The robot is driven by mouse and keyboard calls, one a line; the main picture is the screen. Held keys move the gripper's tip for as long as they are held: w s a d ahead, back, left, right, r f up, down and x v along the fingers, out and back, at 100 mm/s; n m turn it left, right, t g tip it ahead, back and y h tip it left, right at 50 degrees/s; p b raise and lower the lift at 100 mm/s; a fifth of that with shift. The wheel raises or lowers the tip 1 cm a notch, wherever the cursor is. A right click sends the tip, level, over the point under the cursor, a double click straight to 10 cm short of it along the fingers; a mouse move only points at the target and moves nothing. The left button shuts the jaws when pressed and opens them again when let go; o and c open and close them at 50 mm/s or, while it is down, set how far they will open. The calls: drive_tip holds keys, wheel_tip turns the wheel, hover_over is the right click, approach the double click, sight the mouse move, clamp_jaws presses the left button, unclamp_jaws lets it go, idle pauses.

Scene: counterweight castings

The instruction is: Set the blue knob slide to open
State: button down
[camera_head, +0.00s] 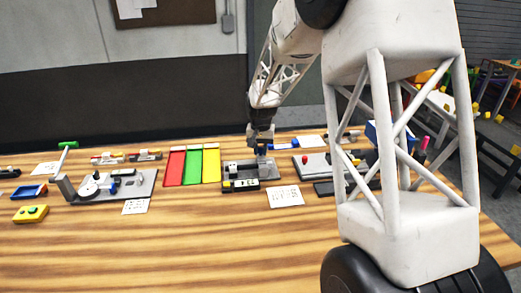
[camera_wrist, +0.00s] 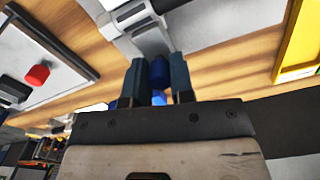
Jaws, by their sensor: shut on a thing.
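The blue knob (camera_wrist: 158,72) stands between the two dark fingers of my gripper (camera_wrist: 160,75) in the wrist view. My gripper is shut on it. In the head view my gripper (camera_head: 262,138) points down over the right part of a dark plate device (camera_head: 270,183), with a little of the blue knob (camera_head: 262,151) showing below the fingers. Pale metal of the slide (camera_wrist: 148,38) shows beyond the fingertips in the wrist view. Any open mark is too small to read.
Red, green and yellow panels (camera_head: 193,167) lie left of the device. A grey plate with a red knob (camera_head: 312,166) lies to the right, partly behind my arm. A printed card (camera_head: 285,196) lies in front. The front of the wooden table (camera_head: 150,255) is clear.

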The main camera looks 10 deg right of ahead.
drive_tip(key=shift+w+r, duration=0.1)
drive_tip(key=shift+w, duration=1.05)
drive_tip(key=c, duration=1)
unclamp_jaws()
drive_tip(key=shift+r, duration=3.85)
